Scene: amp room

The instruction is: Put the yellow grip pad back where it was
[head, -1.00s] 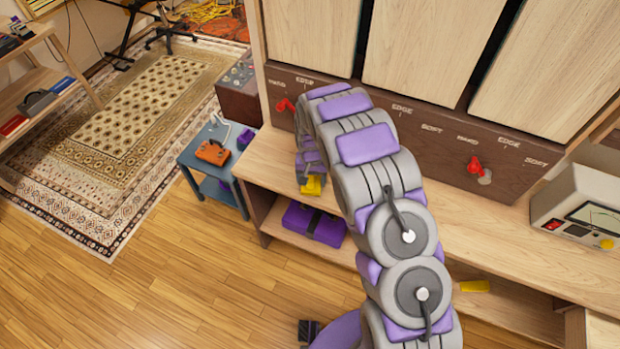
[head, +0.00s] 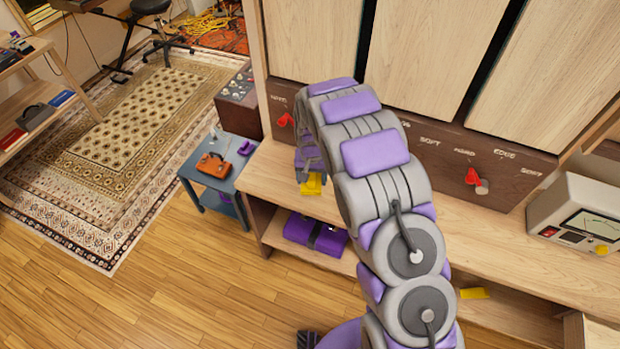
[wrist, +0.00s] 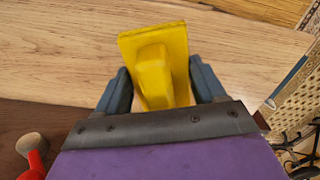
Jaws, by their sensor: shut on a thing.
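The yellow grip pad (wrist: 152,80) is a flat yellow plate with a raised block on it. In the wrist view my gripper (wrist: 158,72) is shut on the block, one dark finger on each side. In the head view the pad (head: 313,184) shows below my gripper (head: 308,168), over the left end of the wooden ledge (head: 270,168). I cannot tell whether the pad touches the ledge. My arm hides part of the ledge. A second yellow piece (head: 473,293) lies lower down, right of my arm.
Tall panels with red knobs (head: 472,177) rise behind the ledge. A meter box (head: 575,212) stands at right. A purple case (head: 315,233) lies on the shelf below. A blue side table (head: 195,175) with orange items stands left. The wood floor (head: 170,290) is clear.

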